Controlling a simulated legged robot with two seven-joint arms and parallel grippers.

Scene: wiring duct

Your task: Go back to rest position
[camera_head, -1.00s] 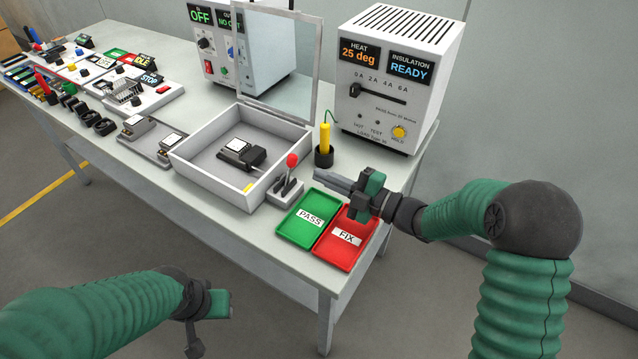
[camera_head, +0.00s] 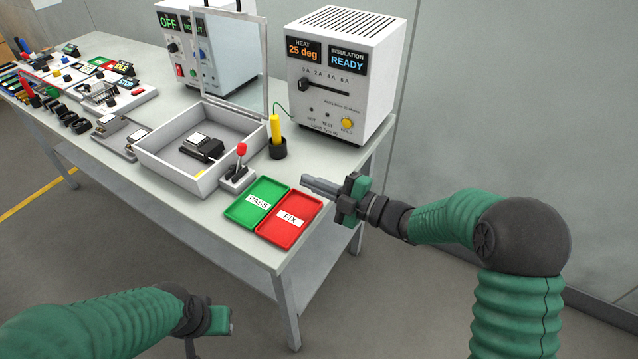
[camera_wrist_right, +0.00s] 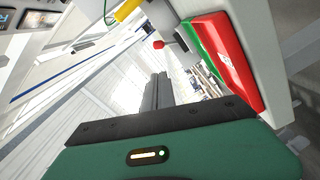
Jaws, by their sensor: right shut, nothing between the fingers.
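My right gripper (camera_head: 322,187) is shut and empty, just right of the red FIX tray, by the right end of the table (camera_head: 262,253). In the right wrist view its closed fingers (camera_wrist_right: 157,92) point away with nothing between them. My left gripper (camera_head: 220,320) hangs low at the bottom left, off the front of the table. Its fingers are too unclear to tell whether it is open or shut.
Near my right gripper are the green PASS tray (camera_head: 247,213), the red FIX tray (camera_head: 278,232), a red-knobbed lever (camera_head: 240,165), a yellow probe in a black holder (camera_head: 277,140) and the heat tester (camera_head: 335,110). A walled box (camera_head: 165,172) holds a black device (camera_head: 203,148).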

